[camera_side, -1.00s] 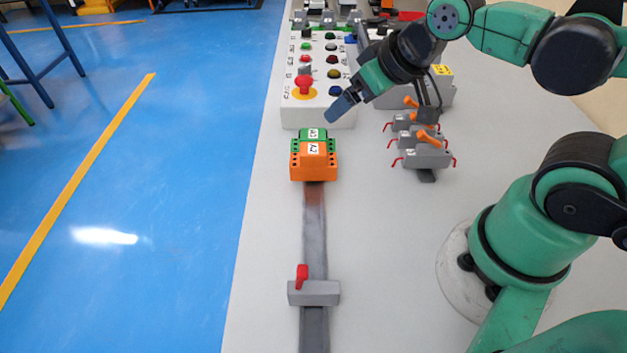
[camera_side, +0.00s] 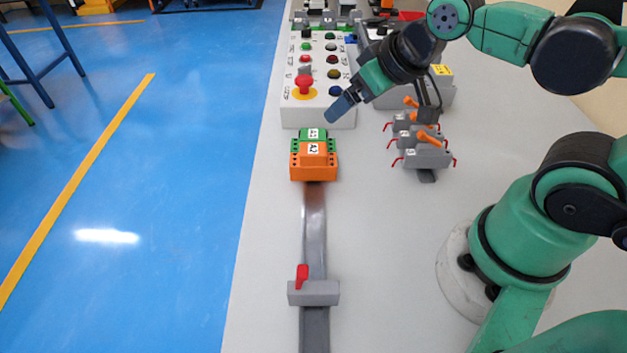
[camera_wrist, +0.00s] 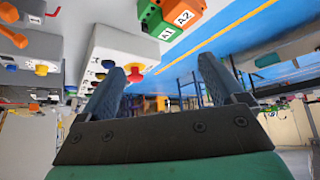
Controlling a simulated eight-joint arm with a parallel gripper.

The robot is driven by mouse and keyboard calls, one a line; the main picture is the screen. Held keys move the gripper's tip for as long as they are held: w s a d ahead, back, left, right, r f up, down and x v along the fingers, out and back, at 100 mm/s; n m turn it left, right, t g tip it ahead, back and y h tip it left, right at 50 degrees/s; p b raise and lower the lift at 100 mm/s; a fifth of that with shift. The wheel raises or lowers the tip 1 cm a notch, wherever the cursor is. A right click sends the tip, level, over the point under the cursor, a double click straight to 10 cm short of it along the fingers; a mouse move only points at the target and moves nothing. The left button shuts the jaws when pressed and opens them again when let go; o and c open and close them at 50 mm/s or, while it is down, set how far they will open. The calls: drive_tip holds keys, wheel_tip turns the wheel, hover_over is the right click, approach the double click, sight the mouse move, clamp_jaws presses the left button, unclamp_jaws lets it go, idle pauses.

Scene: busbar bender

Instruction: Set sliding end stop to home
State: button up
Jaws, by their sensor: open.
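The sliding end stop (camera_side: 314,293) is a grey block with a red lever (camera_side: 302,276), sitting across a dark metal rail (camera_side: 314,332) near the bottom of the side view. The rail runs up from it to the orange and green blocks. My gripper (camera_side: 341,107) is above the table, by the near right corner of the button box and far from the end stop. In the wrist view its two blue fingers (camera_wrist: 164,85) stand apart with nothing between them. The end stop does not show in the wrist view.
An orange block (camera_side: 314,168) marked A2 and a green block (camera_side: 312,134) stand at the rail's far end. A button box (camera_side: 318,115) with a red knob is beyond. Grey clamp parts (camera_side: 427,158) with orange levers stand to the right. The table around the end stop is clear.

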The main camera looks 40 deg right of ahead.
drive_tip(key=shift+o, duration=0.8)
drive_tip(key=m+g+y, duration=0.3)
drive_tip(key=m+g, duration=0.6)
drive_tip(key=g, duration=0.1)
hover_over(313, 285)
drive_tip(key=w+d, duration=0.2)
drive_tip(key=f, duration=0.6)
drive_tip(key=shift+s+a, duration=0.15)
drive_tip(key=shift+a, duration=0.05)
drive_tip(key=shift+x, duration=2.75)
drive_tip(key=shift+s, duration=0.15)
